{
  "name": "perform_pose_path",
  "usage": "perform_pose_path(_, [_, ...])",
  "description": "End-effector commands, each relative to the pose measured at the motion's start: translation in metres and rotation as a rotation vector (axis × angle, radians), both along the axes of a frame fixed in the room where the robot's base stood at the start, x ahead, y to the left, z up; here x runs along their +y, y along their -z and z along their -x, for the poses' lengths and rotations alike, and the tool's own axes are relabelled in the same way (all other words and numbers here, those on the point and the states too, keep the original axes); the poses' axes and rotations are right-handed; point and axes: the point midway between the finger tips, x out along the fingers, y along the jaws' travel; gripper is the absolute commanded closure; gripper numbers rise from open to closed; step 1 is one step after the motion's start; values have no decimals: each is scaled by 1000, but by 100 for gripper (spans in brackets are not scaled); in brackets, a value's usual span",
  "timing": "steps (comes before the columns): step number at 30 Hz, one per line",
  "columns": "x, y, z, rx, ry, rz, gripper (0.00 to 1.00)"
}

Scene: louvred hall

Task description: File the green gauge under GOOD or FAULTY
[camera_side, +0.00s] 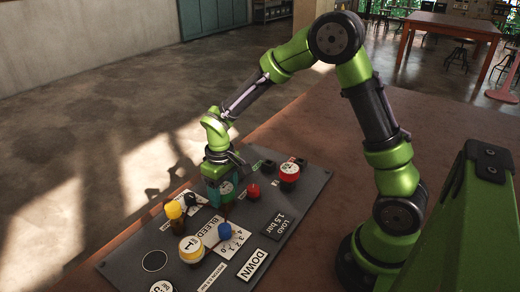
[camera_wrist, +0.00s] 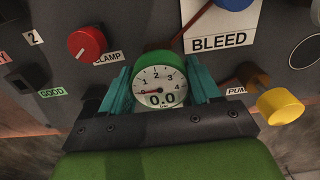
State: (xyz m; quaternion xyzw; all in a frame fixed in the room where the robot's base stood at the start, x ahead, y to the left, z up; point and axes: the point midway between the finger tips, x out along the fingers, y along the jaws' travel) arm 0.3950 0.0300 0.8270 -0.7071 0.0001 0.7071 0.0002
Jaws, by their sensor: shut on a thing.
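The green gauge (camera_wrist: 160,80) sits between the teal fingers of my gripper (camera_wrist: 152,92), which is shut on it. Its white dial faces the wrist camera; the needle is near 0 and the readout shows 0.0 bar. A green GOOD label (camera_wrist: 52,92) lies beside a dark slot (camera_wrist: 22,81). A red label (camera_wrist: 3,58) is cut off at the left edge, showing only its last letter.
The dark panel (camera_side: 120,262) carries a red CLAMP knob (camera_wrist: 87,42), a blue knob (camera_side: 225,230) by the BLEED label (camera_wrist: 220,42), and a yellow PUMP knob (camera_wrist: 280,106). A red-rimmed gauge (camera_side: 289,171) and a yellow-rimmed gauge (camera_side: 191,248) stand up from it. The brown tabletop (camera_side: 310,130) behind is bare.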

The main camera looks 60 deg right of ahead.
Motion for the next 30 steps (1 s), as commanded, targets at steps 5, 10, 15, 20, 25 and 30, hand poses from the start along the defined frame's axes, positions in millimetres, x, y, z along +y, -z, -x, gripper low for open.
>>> perform_pose_path(5, [0,0,0,0,0,0,97])
perform_pose_path(10, [0,0,0,0,0,0,100])
perform_pose_path(15, [0,-3,-1,-3,0,0,100])
perform_pose_path(20, [0,-7,0,-1,0,0,100])
perform_pose_path(25, [0,-11,-1,-2,0,0,100])
perform_pose_path(30, [0,-31,-1,-5,0,0,100])
